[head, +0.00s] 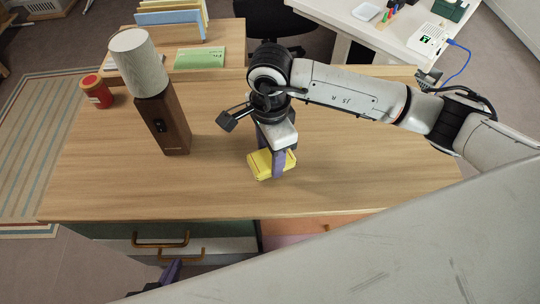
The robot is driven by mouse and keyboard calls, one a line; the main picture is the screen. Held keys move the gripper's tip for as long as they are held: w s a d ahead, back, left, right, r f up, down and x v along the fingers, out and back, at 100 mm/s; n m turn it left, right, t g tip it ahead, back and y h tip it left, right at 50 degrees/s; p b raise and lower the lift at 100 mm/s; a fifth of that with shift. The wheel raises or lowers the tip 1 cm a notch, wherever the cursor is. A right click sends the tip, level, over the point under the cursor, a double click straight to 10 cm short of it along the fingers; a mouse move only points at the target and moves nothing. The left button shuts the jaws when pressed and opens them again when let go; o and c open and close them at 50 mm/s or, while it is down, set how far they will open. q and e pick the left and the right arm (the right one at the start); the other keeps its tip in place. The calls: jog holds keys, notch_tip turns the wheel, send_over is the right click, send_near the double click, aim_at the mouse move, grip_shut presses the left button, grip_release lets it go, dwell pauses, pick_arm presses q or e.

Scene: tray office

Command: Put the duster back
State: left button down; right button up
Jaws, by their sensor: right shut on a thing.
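The duster (258,166), a yellow block-like thing, is at the front middle of the wooden desk (350,170). My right gripper (276,160) points down and is shut on it, with a purple finger across its near side. I cannot tell whether the duster touches the desktop. A purple part of my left gripper (170,271) shows low at the left, below the desk's front edge near the drawer handles. Most of it is hidden, so its jaws cannot be read.
A lamp (138,62) with a dark wooden base stands on the left of the desk. Drawer fronts with brass handles (160,239) are below. The desktop right of the duster is clear.

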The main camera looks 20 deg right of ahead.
aim_at(270, 157)
jog(key=shift+f, duration=0.95)
jog(key=o, duration=0.9)
jog(key=shift+o, duration=0.2)
jog(key=shift+r, duration=0.3)
notch_tip(270, 157, up, 12)
jog(key=shift+f, duration=0.15)
